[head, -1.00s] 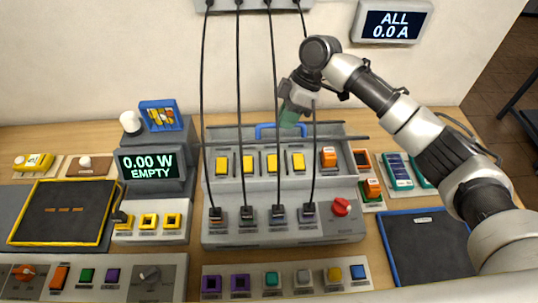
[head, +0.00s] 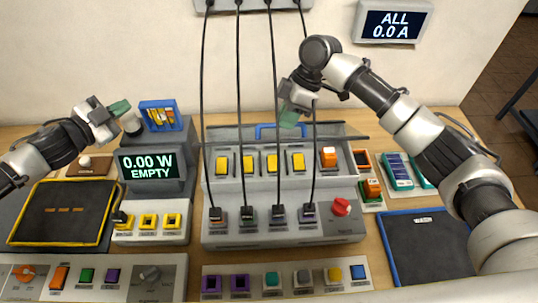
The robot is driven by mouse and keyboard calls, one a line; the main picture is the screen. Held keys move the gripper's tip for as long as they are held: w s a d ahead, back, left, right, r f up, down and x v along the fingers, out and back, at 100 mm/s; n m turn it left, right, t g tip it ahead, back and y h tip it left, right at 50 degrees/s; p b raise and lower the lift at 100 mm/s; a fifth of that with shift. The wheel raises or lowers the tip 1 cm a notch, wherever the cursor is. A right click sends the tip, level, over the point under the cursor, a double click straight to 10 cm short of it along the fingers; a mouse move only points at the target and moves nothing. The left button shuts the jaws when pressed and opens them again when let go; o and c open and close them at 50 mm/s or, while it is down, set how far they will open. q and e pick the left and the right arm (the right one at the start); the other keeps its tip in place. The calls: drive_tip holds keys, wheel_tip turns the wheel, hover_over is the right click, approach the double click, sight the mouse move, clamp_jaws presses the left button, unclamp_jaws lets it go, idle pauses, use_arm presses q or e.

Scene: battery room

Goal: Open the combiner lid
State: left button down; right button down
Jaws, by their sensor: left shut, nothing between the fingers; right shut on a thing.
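The combiner (head: 335,228) is a grey box in the middle of the bench. Its lid (head: 225,134) stands tipped back at the rear, and a row of yellow blocks and one orange block shows inside. The lid's blue handle (head: 264,131) is at the top middle of the lid. My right gripper (head: 289,116) reaches down to the handle's right end and is shut on the handle; the fingers partly hide it.
Several black cables (head: 240,110) hang from the wall box down to the combiner's front, close to my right gripper. A meter (head: 152,167) reading 0.00 W EMPTY stands left of the combiner. A wall display (head: 394,24) reads ALL 0.0 A. A dark mat (head: 425,250) at right is bare.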

drive_tip(key=shift+w+d+f, duration=0.15)
drive_tip(key=shift+f, duration=0.15)
use_arm(q)
drive_tip(key=w+d+r+m+t+h, duration=0.1)
drive_tip(key=w+d+r+h, duration=0.15)
drive_tip(key=d+r, duration=0.65)
drive_tip(key=w+d+r+t+h, duration=0.1)
drive_tip(key=d+r+h, duration=0.35)
drive_tip(key=r, duration=0.85)
drive_tip(key=s+d+r+n+g+h, duration=0.1)
drive_tip(key=s+d+r+h, duration=0.25)
drive_tip(key=d+r, duration=0.4)
drive_tip(key=s+d+f+n+t+y, duration=0.1)
drive_tip(key=s+d+f+n+t, duration=0.3)
drive_tip(key=f+n, duration=0.6)
drive_tip(key=s+d+f+n, duration=0.2)
drive_tip(key=d+f+n, duration=0.4)
drive_tip(key=f+n, duration=0.4)
drive_tip(key=s+d+f+n+t+y, duration=0.1)
drive_tip(key=s+f+n+y, duration=0.75)
drive_tip(key=n, duration=0.75)
drive_tip(key=s+d+f+n+t+y, duration=0.15)
drive_tip(key=s+f+n+y, duration=0.35)
drive_tip(key=f+n+y, duration=0.85)
drive_tip(key=w+r+n+h, duration=0.2)
drive_tip(key=w+r+h, duration=0.1)
drive_tip(key=w, duration=0.6)
drive_tip(key=shift+w+r, duration=0.3)
drive_tip(key=shift+r, duration=0.45)
